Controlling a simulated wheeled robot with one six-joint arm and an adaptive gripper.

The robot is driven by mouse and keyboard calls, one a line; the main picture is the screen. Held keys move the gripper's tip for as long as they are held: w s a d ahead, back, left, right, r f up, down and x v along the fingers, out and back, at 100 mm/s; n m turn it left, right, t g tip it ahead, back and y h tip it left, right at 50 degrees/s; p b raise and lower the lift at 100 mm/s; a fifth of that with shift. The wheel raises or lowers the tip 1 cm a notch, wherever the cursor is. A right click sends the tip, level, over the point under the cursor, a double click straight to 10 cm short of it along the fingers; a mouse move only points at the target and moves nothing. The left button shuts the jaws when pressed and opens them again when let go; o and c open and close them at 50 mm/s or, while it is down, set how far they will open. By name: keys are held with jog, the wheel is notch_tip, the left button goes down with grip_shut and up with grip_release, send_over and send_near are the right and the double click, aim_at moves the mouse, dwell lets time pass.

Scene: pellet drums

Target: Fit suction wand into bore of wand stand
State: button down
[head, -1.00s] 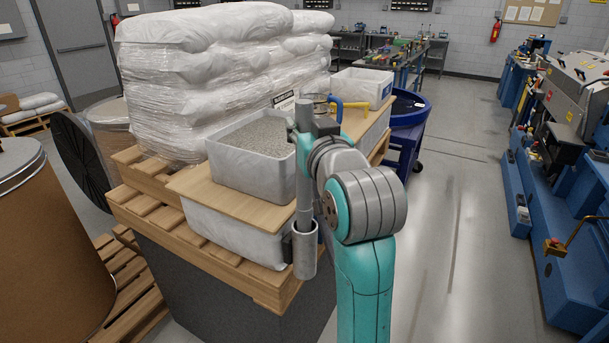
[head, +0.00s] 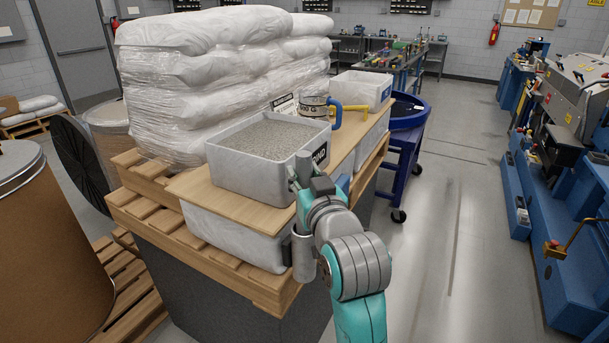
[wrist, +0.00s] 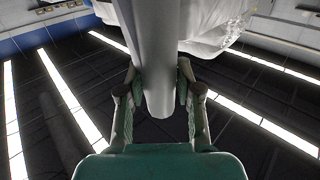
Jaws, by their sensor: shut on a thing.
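The grey suction wand (head: 303,165) stands about upright, with only a short upper part showing above my gripper. My gripper (head: 304,186) is shut on the suction wand, close above the stand. The wand stand (head: 303,256) is a grey metal tube fixed at the pallet's near right corner. The wand lines up with the stand, and its lower part is hidden, apparently down inside the bore; my arm partly covers the rim. In the wrist view the wand (wrist: 158,75) lies between both fingers of my gripper (wrist: 160,98).
An open bin of grey pellets (head: 265,150) stands on a wooden board just behind the stand. Wrapped white sacks (head: 220,80) are stacked behind it. A metal can with a blue handle (head: 314,106) stands farther back. The floor at right (head: 450,230) is clear.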

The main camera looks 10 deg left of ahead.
jog(key=c, duration=0.8)
grip_release()
jog(key=shift+f, duration=0.1)
jog(key=v, duration=1.2)
